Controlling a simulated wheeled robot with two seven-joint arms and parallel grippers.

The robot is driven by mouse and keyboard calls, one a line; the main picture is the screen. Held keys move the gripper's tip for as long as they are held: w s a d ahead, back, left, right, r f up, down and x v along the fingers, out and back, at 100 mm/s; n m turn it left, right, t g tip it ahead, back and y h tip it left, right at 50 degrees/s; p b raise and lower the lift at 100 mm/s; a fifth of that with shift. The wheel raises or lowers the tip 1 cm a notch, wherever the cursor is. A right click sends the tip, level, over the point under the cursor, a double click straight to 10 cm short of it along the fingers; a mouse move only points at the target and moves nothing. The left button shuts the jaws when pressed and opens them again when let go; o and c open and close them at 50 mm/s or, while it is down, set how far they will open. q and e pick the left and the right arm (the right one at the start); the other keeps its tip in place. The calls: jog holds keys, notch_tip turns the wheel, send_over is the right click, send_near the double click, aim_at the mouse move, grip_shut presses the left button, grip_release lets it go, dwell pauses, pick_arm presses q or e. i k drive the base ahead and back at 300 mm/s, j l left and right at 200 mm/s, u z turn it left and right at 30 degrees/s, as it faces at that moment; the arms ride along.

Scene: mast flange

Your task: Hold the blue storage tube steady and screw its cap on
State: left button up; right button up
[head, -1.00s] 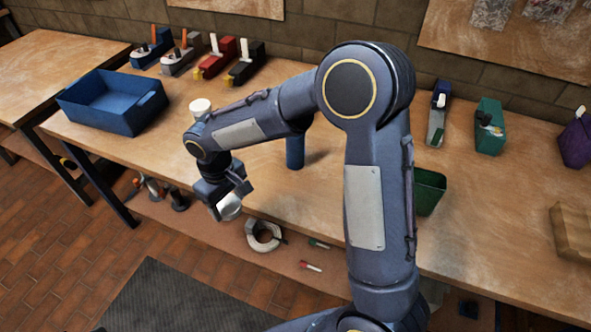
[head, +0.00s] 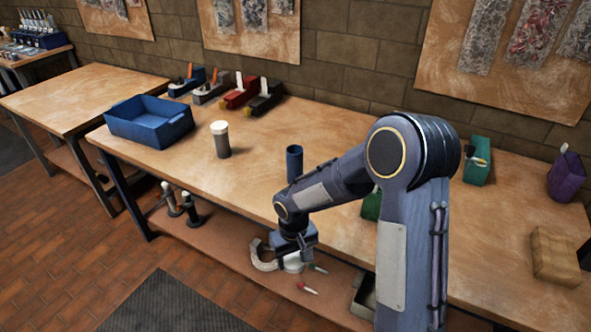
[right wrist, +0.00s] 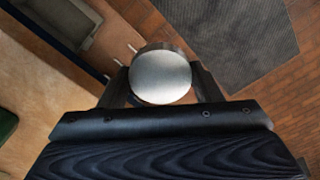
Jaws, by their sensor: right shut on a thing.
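The blue storage tube (head: 294,162) stands upright on the workbench, its open top uncovered; my right forearm passes just in front of its foot. My right gripper (head: 294,257) is out past the bench's front edge, in front of and lower than the tube. It is shut on a round, pale silvery cap (right wrist: 160,78), which fills the space between the fingers in the right wrist view. In the head view the cap shows as a small pale patch under the gripper (head: 292,266). My left gripper is not in view.
A grey tube with a white lid (head: 221,142) stands left of the blue tube. A blue bin (head: 150,130) is at the bench's left end. A green bin (head: 371,206) is partly behind my arm. The bench top (head: 255,185) between the tubes is clear.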

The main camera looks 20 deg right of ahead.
aim_at(294, 153)
jog(key=i+j, duration=0.25)
jog(key=i, duration=0.2)
jog(key=i+j, duration=0.2)
jog(key=i, duration=0.2)
jog(key=i+j, duration=0.25)
jog(key=i, duration=0.2)
jog(key=z, duration=2.8)
